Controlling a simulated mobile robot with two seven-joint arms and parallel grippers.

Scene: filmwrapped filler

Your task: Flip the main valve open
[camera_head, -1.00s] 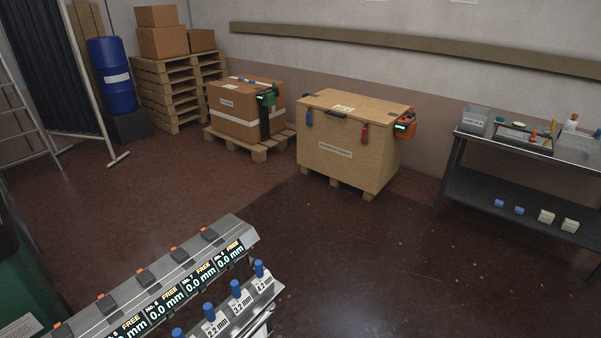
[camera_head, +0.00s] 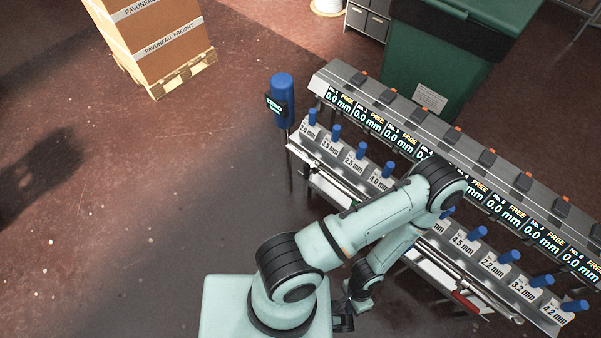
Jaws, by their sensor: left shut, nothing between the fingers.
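A long grey filler bench (camera_head: 390,110) runs from upper middle to lower right, with a row of displays reading FREE and 0.0 mm. Below them stand several blue-topped posts (camera_head: 479,232) with mm labels. I cannot tell which part is the main valve. A small red part (camera_head: 470,301) shows on the bench's lower front rail. My left arm reaches over the bench and folds back down. My left gripper (camera_head: 345,320) is shut and empty, low in front of the bench and apart from the red part. My right gripper is not in view.
A blue cylinder (camera_head: 282,98) with a ZERO label stands on a post at the bench's left end. A green bin (camera_head: 440,60) stands behind the bench. A carton stack (camera_head: 155,40) sits on a pallet (camera_head: 185,75) at upper left. The floor at left is clear.

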